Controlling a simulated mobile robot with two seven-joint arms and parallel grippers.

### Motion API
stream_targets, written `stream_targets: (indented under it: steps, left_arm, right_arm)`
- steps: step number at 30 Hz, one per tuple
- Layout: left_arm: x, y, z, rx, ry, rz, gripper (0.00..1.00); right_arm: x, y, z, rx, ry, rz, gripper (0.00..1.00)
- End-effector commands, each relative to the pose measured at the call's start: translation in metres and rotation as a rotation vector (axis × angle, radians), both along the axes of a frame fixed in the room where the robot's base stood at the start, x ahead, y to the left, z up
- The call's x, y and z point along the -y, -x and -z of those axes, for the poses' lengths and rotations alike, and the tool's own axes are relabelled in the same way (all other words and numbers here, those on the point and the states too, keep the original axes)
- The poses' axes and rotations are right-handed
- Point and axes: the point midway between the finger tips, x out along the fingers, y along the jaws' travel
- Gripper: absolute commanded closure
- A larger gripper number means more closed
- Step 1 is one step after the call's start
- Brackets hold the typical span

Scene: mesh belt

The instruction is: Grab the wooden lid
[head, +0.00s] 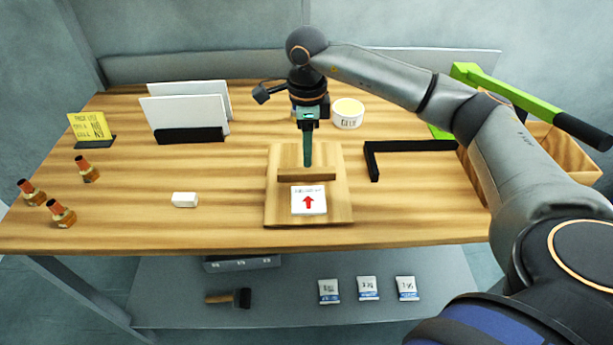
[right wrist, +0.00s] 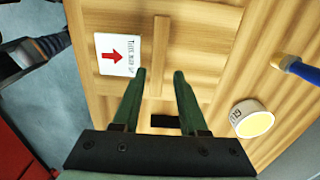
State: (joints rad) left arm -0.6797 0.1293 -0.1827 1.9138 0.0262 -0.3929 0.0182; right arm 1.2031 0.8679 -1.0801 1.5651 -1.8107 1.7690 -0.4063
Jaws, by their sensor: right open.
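The wooden lid (head: 335,205) is a square board with a raised wooden handle bar (head: 300,178) across it and a white label with a red arrow. It lies flat on the wooden table near the middle in the head view. My right gripper (head: 308,165) points down over the handle bar, open and empty. In the right wrist view the lid (right wrist: 205,20) fills the upper middle. The handle bar (right wrist: 160,50) runs up from between the open fingertips of my right gripper (right wrist: 158,72). I cannot tell if the fingers touch it. My left gripper is not in view.
A white tub (head: 348,115) stands behind the lid. A black L-shaped bracket (head: 405,147) lies to its right, near a wooden box (head: 565,150) and a green lever (head: 500,85). A white block (head: 185,200) lies left; the table between is clear.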

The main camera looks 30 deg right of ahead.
Motion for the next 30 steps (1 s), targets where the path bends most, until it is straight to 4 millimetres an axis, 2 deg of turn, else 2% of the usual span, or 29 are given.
stream_targets:
  steps: [12,20,30]
  left_arm:
    - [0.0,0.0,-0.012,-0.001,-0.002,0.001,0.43]
    - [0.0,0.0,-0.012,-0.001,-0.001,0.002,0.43]
    - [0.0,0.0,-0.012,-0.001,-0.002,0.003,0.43]
  right_arm:
    - [-0.002,0.002,0.05,-0.001,0.0,0.001,0.57]
    - [-0.002,0.002,0.054,0.001,0.001,0.001,0.57]
    - [-0.002,0.002,0.053,0.001,0.001,0.001,0.94]
